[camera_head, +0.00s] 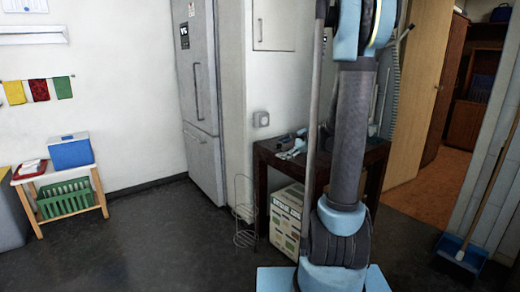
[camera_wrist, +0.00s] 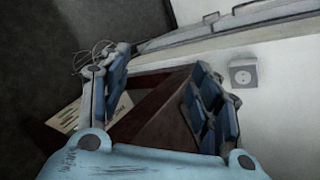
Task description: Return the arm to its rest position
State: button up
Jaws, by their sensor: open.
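My gripper (camera_wrist: 160,78) is open in the wrist view, with its two blue padded fingers spread apart and nothing held between them. A dark brown table (camera_wrist: 155,112) shows beyond and between the fingers. In the head view my arm stands tall at the centre right and hides part of the table (camera_head: 265,166). A small blue-grey shape over the table's left end appears to be my gripper (camera_head: 291,146). Whether it touches the tabletop cannot be told.
A wall socket (camera_head: 261,119) is close by the table. A printed box (camera_head: 287,215) stands under it, beside a wire rack (camera_head: 244,212). A grey fridge (camera_head: 201,100) stands behind. A dustpan (camera_head: 461,252) is at right.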

jog(key=s+d+f+n+g+h, duration=0.2)
jog(key=s+n, duration=0.3)
jog(key=s, duration=0.7)
jog(key=s+d+f+n+g+h, duration=0.2)
jog(key=s+n, duration=0.4)
jog(key=s, duration=0.7)
jog(key=s+d+f+n+g+h, duration=0.1)
jog(key=s+d+f+n+h, duration=0.3)
jog(key=s, duration=0.8)
jog(key=shift+s+n+g+h, duration=0.3)
jog(key=shift+n+g+h, duration=0.15)
jog(key=shift+n, duration=0.25)
jog(key=shift+f, duration=0.1)
jog(key=shift+w+f, duration=0.2)
jog(key=shift+w, duration=0.3)
